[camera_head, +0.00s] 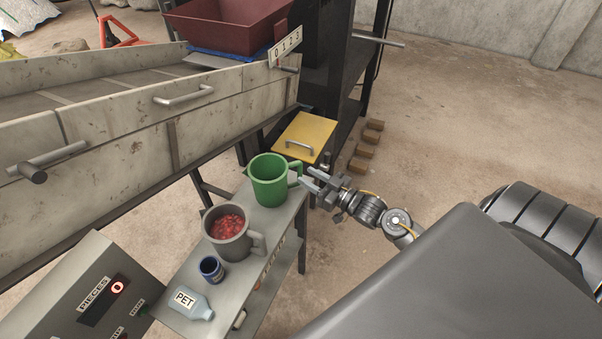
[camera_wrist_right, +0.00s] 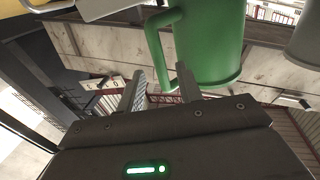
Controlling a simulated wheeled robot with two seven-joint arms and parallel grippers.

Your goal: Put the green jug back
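The green jug (camera_head: 268,187) stands upright on the far end of the narrow grey bench (camera_head: 250,292). It looks empty from above, and its handle faces right, towards my right gripper. My right gripper (camera_head: 312,179) is open, with its fingertips close to the handle. In the right wrist view the two fingers (camera_wrist_right: 160,92) stand apart, and the green jug (camera_wrist_right: 212,45) fills the upper middle. Its handle reaches down near the right finger; I cannot tell whether they touch. My left gripper is not in view.
A yellow lid with a handle (camera_head: 306,128) lies beyond the green jug. The drum trough (camera_head: 130,125) runs along the left.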

